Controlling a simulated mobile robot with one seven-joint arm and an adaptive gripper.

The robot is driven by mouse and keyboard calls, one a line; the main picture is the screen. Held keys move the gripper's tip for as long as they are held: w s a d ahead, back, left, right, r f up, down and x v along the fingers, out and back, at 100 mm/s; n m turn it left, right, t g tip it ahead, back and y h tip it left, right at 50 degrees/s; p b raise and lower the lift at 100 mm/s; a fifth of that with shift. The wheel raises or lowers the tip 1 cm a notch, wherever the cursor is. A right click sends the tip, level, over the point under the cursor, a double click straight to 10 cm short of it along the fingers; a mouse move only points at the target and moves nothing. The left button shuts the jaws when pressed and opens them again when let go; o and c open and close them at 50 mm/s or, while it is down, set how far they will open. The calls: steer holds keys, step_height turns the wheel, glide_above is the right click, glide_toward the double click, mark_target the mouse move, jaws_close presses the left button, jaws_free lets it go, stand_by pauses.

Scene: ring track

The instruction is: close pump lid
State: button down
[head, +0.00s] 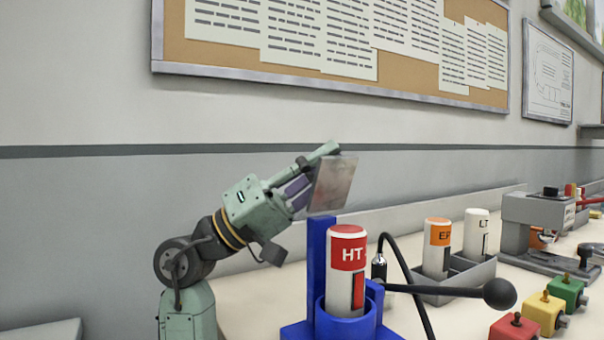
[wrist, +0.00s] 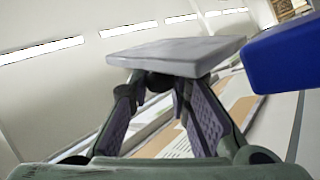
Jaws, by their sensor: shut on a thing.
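The pump is a blue stand (head: 318,270) with a tall back post and a round cup. A white bottle with a red HT label (head: 347,262) stands upright in the cup. The lid, a flat greyish plate (head: 333,185), is raised and steeply tilted at the top of the post. My gripper (head: 307,184) reaches it from the left and is shut on it. In the wrist view the lid (wrist: 178,52) lies across the fingertips of my gripper (wrist: 160,84), hiding the exact contact. A blue block, likely the post (wrist: 285,52), is at upper right.
A black-knobbed lever (head: 499,293) and a dark hose (head: 405,280) are right of the stand. EP and LT bottles (head: 437,245) stand in a grey rack (head: 462,277). Coloured button boxes (head: 546,312) are at front right. The wall is behind.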

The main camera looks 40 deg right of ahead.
mark_target(355, 231)
steer(key=m+y, duration=0.1)
steer(key=s+m+y, duration=0.1)
steer(key=m+y, duration=0.1)
steer(key=s+m+g+y+p, duration=0.1)
steer(key=m, duration=0.1)
steer(key=shift+s+a, duration=0.15)
steer(key=shift+a, duration=0.1)
steer(key=m+y, duration=0.1)
steer(key=s+f+m+y+p, duration=0.1)
steer(key=m, duration=0.1)
steer(key=s+m+t+y+p, duration=0.1)
steer(key=m, duration=0.1)
steer(key=shift+s+a+f+y, duration=0.1)
steer(key=shift+a+f+y, duration=0.1)
steer(key=shift+a+y, duration=0.15)
steer(key=shift+s+a+f+m+t+y+p, duration=0.1)
steer(key=shift+s+f+m+t+y+p, duration=0.25)
steer(key=shift+m+t+p, duration=0.2)
steer(key=shift+s+f+m+t+y+p, duration=0.25)
steer(key=shift+f+m+t+y+p, duration=0.2)
steer(key=shift+m, duration=0.2)
steer(key=shift+s+f+m+t+p, duration=0.25)
steer(key=shift+f+m+t+p, duration=0.15)
steer(key=shift+f+m+t, duration=0.35)
steer(key=shift+y, duration=0.25)
steer(key=c, duration=1.5)
jaws_free()
steer(key=shift+c, duration=0.2)
steer(key=shift+o, duration=0.4)
